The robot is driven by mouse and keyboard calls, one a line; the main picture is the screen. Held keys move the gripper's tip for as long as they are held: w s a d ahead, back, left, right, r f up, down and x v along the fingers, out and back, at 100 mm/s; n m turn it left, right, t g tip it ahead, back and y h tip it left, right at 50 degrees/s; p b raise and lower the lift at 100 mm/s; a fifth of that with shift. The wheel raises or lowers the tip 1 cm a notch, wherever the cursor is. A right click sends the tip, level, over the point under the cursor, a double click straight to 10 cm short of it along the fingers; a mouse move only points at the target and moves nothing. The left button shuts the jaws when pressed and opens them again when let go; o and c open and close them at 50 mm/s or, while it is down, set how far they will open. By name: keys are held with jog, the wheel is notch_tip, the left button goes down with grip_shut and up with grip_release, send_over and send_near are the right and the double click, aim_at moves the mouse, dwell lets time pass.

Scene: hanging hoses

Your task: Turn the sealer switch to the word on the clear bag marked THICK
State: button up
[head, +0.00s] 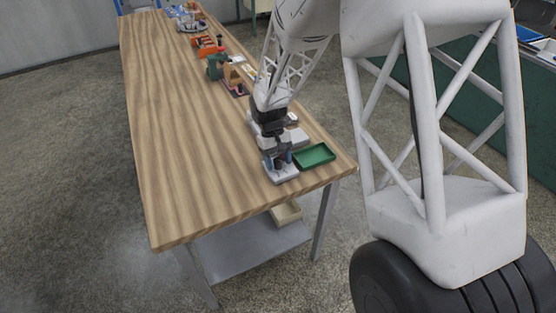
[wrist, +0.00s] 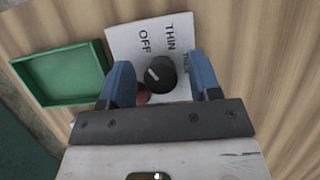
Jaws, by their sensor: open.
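The switch is a dark round knob (wrist: 160,75) with a white pointer line on a white panel (wrist: 125,40). The line lies on the knob's upper left, roughly toward the word OFF. In the head view my gripper (head: 278,159) is low over the grey-white device (head: 284,178) near the table's front corner. I cannot make out the clear bag.
A green tray (head: 328,150) lies right beside the device; it also shows in the wrist view (wrist: 40,98). A brownish object (wrist: 143,96) is partly hidden by the left finger. Tools and items line the right edge of the wooden table (head: 190,150); its left side is clear.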

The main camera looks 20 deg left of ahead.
jog(key=shift+c, duration=0.4)
jog(key=c, duration=0.8)
jog(key=shift+c, duration=0.2)
jog(key=shift+m, duration=0.4)
jog(key=m+y, duration=0.1)
jog(key=m, duration=0.1)
jog(key=m+g+y, duration=0.1)
jog(key=m, duration=0.2)
jog(key=m+y, duration=0.2)
jog(key=m, duration=0.4)
jog(key=m+y, duration=0.1)
jog(key=m, duration=0.2)
jog(key=m+t+y, duration=0.1)
jog(key=m, duration=0.2)
jog(key=m+t, duration=0.1)
jog(key=m, duration=0.2)
jog(key=m+t+y, duration=0.1)
jog(key=m, duration=0.2)
jog(key=shift+y, duration=0.3)
